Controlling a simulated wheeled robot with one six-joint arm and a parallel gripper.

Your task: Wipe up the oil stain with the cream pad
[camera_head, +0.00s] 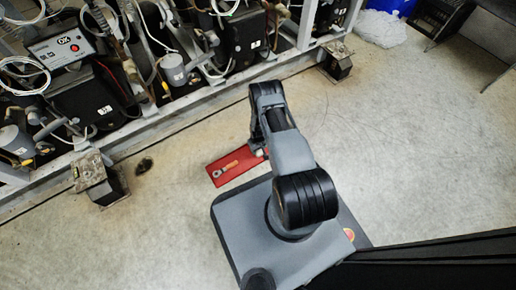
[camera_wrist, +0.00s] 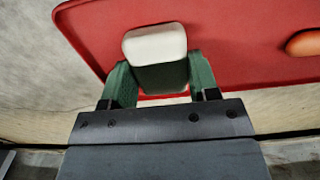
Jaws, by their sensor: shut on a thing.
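The cream pad (camera_wrist: 155,43) sits between the two fingers of my gripper (camera_wrist: 161,82), which is shut on it. Its lower part is in dark shade. The pad is at or just over the red mat (camera_wrist: 225,35); I cannot tell whether it touches it. In the head view my gripper is mostly hidden by my arm, at the right end of the red mat (camera_head: 221,176). A small dark oil stain (camera_head: 144,165) lies on the concrete floor, left of the mat and near the rack's foot. The wrist view does not show the stain.
A tool with an orange handle (camera_head: 229,166) lies on the mat; its handle (camera_wrist: 304,43) also shows in the wrist view. The compressor rack (camera_head: 200,85) runs along the back, on block feet (camera_head: 101,182). The floor between mat and stain is clear.

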